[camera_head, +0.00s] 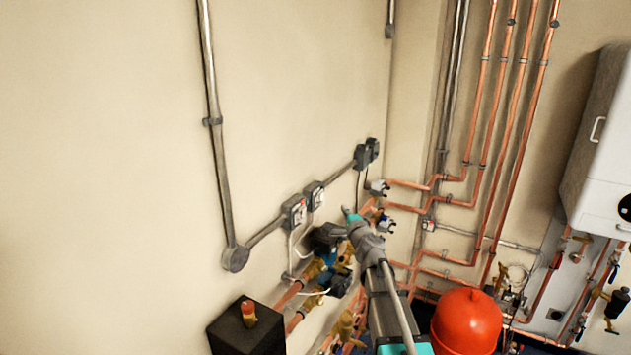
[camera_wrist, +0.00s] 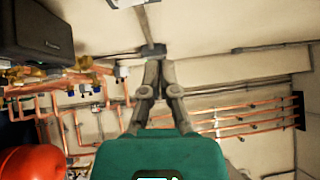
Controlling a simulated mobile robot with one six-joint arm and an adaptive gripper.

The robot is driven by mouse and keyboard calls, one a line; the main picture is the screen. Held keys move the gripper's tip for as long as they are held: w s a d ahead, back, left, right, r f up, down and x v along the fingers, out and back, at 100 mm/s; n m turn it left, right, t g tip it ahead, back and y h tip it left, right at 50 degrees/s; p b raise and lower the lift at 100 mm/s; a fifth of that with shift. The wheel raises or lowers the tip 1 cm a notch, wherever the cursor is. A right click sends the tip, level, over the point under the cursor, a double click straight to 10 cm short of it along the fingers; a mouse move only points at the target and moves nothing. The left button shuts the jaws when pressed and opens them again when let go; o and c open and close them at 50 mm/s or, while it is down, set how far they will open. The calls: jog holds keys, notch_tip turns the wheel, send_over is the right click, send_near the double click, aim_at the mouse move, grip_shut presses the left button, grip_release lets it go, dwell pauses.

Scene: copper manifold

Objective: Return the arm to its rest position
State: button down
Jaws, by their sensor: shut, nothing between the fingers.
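My gripper (camera_head: 350,216) is at the end of my grey arm in the head view, in front of the copper manifold pipework. It points up and away toward the wall. In the wrist view the two grey fingers of my gripper (camera_wrist: 153,64) meet at their tips, with nothing held between them. A dark box-shaped fitting lies just beyond the fingertips in that view; whether they touch it I cannot tell. The brass valves and blue pump (camera_head: 326,268) sit left of my gripper in the head view, partly hidden by my arm.
A red vessel (camera_head: 466,322) stands right of my arm. Copper pipes (camera_head: 480,150) climb the far wall, and a white boiler (camera_head: 603,140) hangs at right. Switch boxes (camera_head: 295,211) line the left wall. A black box (camera_head: 245,335) stands at lower left.

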jog(key=s+a+f+n+g+y+b, duration=0.3)
jog(key=s+a+f+n+g+b, duration=0.2)
jog(key=s+f+n, duration=0.4)
jog(key=s+a+f+n+g+y+b, duration=0.2)
jog(key=s+a+f+n+g+b, duration=0.3)
jog(key=f, duration=0.6)
jog(key=s+d+f+n+g+h+b, duration=0.1)
jog(key=s+d+f+g+h+b, duration=0.2)
jog(key=s+f, duration=0.5)
jog(key=s+d+f+n+g+h+b, duration=0.1)
jog(key=s+d+f+g+h+b, duration=0.2)
jog(key=s+f, duration=0.6)
jog(key=s+d+g+h, duration=0.2)
jog(key=d, duration=0.1)
jog(key=shift+s+n+g, duration=0.3)
jog(key=shift+g, duration=0.1)
